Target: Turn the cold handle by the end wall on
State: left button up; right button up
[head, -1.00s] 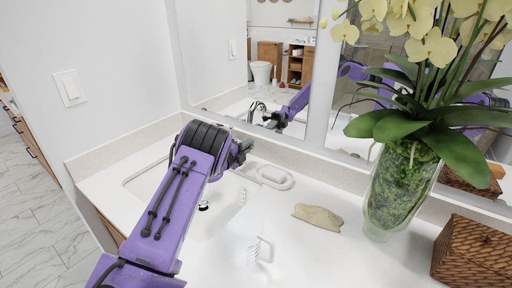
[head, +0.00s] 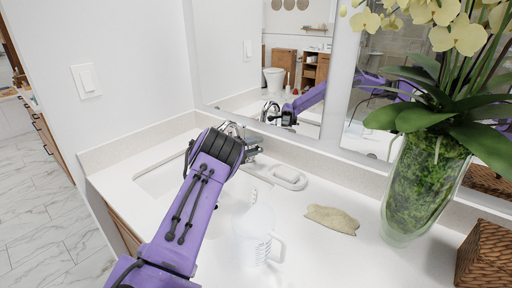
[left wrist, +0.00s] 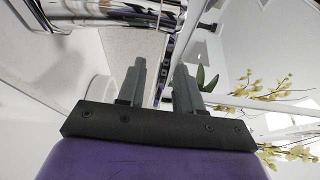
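The chrome faucet (head: 231,129) stands at the back of the sink (head: 150,182), mostly hidden behind my left arm. I cannot pick out the cold handle by the end wall in the head view. My left gripper (head: 254,147) is at the faucet, near the backsplash. In the left wrist view, its two grey fingers (left wrist: 161,68) are apart with nothing between them. Chrome faucet parts (left wrist: 125,12) lie just beyond the fingers, at the upper left; contact cannot be told. My right gripper is not in view.
The end wall (head: 135,60) with a switch is at left, and a mirror (head: 225,55) is behind. On the counter are a white soap dish (head: 285,177), a clear pitcher (head: 257,238), a beige stone-like piece (head: 332,219), a glass orchid vase (head: 420,190) and a wicker box (head: 485,255).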

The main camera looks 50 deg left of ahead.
pick_arm(q)
jog(key=p+v, duration=0.1)
jog(key=v, duration=0.9)
jog(key=shift+s+p, duration=0.25)
jog(key=shift+p, duration=0.05)
